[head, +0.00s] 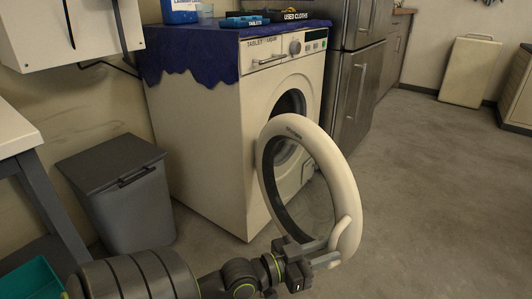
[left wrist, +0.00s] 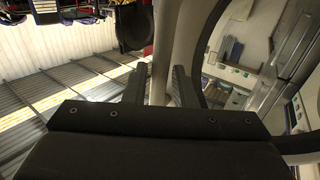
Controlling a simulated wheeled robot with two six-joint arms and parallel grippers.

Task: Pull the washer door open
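The washer (head: 205,150) is a cream front-loader standing left of centre in the head view. Its round door (head: 345,175), a cream ring with dark glass, stands swung well out from the body, and part of the dark drum opening shows behind it. The door handle (head: 343,232) is on the ring's lower right edge. My left gripper (head: 332,252) is at this handle. In the left wrist view its fingers (left wrist: 162,88) lie on either side of the pale handle (left wrist: 160,65) and look closed on it. My right gripper is out of view.
A grey lidded bin (head: 125,195) stands left of the washer, beside a table (head: 18,130). A blue cloth (head: 190,55) and several items cover the washer's top. A steel fridge (head: 357,90) stands behind the door. The floor (head: 440,190) to the right is clear.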

